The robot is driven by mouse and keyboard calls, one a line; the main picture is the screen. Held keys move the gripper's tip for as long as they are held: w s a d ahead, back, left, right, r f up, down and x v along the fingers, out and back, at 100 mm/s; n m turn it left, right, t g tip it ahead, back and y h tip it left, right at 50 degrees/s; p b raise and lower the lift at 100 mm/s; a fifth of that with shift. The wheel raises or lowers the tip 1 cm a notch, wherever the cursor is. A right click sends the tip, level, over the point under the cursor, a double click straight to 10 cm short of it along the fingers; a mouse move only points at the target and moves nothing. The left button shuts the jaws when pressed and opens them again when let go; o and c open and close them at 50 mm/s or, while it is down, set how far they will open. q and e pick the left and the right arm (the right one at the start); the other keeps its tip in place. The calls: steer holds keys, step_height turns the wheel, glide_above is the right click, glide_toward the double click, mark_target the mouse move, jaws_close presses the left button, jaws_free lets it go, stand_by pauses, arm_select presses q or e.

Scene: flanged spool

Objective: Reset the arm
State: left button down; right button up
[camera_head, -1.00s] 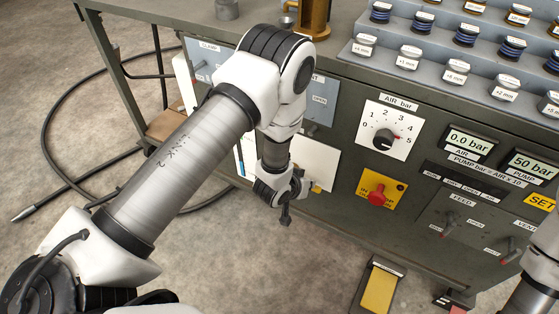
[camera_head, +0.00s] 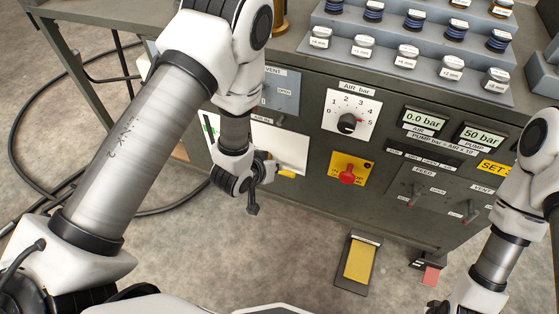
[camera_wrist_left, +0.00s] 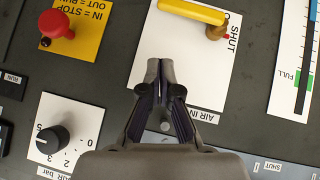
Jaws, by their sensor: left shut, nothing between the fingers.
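My left gripper (camera_head: 253,208) hangs in front of the panel's lower left part, its fingers pointing down in the head view. In the left wrist view its dark fingers (camera_wrist_left: 160,68) meet at the tips, with nothing between them. Behind the tips is the white AIR IN plate (camera_wrist_left: 180,55). The yellow valve handle (camera_wrist_left: 190,11) lies beyond the fingertips, apart from them in the picture; it shows partly beside the gripper in the head view (camera_head: 286,173). My right arm (camera_head: 490,262) stands at the right edge; its gripper fingers do not show.
The panel has a pressure dial (camera_head: 347,123), a red stop button (camera_head: 347,174) on a yellow plate and an air display (camera_head: 425,118) reading 0.0 bar. A yellow pedal (camera_head: 359,260) and a hose (camera_head: 18,165) are on the floor.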

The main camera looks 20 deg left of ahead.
arm_select(q)
steer(key=s+a+f+g+y, duration=0.1)
steer(key=s+a+f+g, duration=0.15)
steer(key=s, duration=0.55)
steer(key=s+a+f+g, duration=0.2)
steer(key=s+f+g, duration=0.15)
steer(key=s, duration=0.55)
steer(key=s+a+f+g+y, duration=0.15)
steer(key=s+f, duration=0.25)
steer(key=s, duration=0.4)
step_height(320, 180, up, 16)
steer(key=s+a+g+p, duration=0.1)
steer(key=p, duration=1.4)
steer(key=shift+s, duration=0.15)
steer(key=shift+f, duration=0.1)
